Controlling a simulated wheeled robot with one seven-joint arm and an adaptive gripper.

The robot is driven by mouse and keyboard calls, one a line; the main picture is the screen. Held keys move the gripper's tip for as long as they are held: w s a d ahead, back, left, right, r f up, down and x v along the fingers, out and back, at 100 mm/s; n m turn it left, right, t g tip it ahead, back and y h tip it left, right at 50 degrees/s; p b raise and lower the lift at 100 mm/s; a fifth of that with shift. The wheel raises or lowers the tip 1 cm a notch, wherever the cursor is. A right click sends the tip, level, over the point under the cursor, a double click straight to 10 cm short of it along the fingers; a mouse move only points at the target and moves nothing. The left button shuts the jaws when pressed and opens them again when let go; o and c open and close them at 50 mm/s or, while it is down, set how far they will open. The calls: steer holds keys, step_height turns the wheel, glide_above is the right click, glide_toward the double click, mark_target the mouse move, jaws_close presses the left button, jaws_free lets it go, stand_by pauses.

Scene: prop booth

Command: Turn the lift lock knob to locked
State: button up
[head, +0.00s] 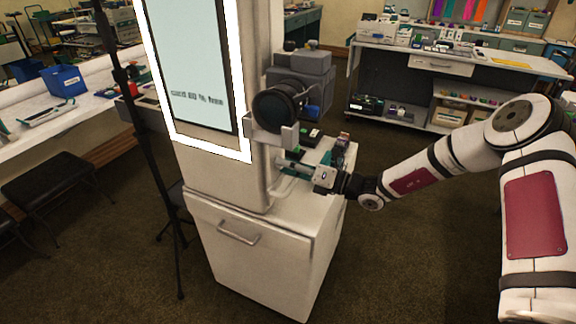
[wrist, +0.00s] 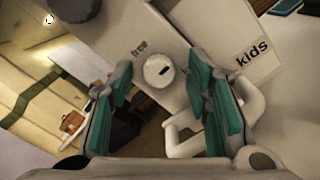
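In the wrist view a round pale knob (wrist: 159,70) with a short dark mark sits on a white panel. The word "free" is printed at its upper left; I see no "locked" label. My gripper (wrist: 162,77) is open, its teal-padded fingers apart on the left and right of the knob, with nothing between them touching it that I can see. In the head view my gripper (head: 284,163) reaches in from the right to the side of the white booth cabinet (head: 262,250); the knob is hidden there.
A pale handle-like bar (wrist: 185,140) lies just below the knob, near the right finger. A panel marked "kids" (wrist: 252,53) is at the right. In the head view a dark round lens (head: 278,107) juts out above my gripper, and a lit screen (head: 192,60) faces front.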

steer(key=v, duration=1.2)
steer(key=shift+f, duration=0.15)
